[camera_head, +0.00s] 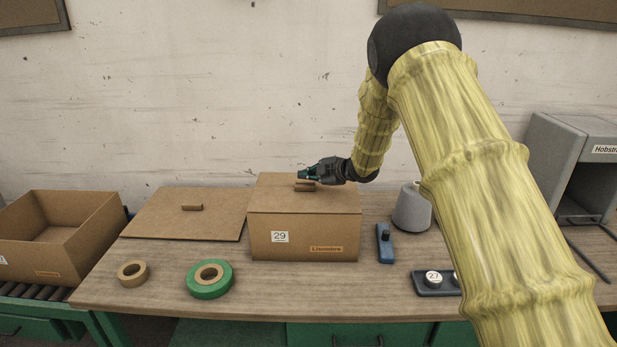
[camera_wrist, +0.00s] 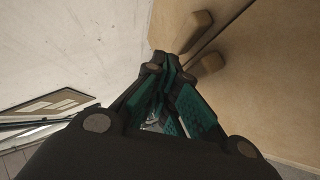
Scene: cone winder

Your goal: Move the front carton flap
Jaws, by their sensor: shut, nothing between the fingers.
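The brown carton (camera_head: 302,236), marked 29, stands in the middle of the bench. Its front flap (camera_head: 280,201) lies flat over the front part of the top, and its front edge lines up with the carton's front wall. Two small tabs (camera_head: 304,188) sit close together near the middle of the top. In the wrist view, the tabs (camera_wrist: 207,65) stand on either side of a dark seam. My gripper (camera_head: 303,175) is shut and empty, reaching in from the right just above and behind the tabs. Its green-padded fingers (camera_wrist: 160,62) point toward the tabs; contact cannot be told.
A flat board (camera_head: 185,222) with a tab lies left of the carton. A tape roll (camera_head: 132,273) and a green ring (camera_head: 209,281) lie in front. A grey cone (camera_head: 411,210), a blue tool (camera_head: 385,243) and a grey machine (camera_head: 565,160) are at right. An open carton (camera_head: 40,262) is at far left.

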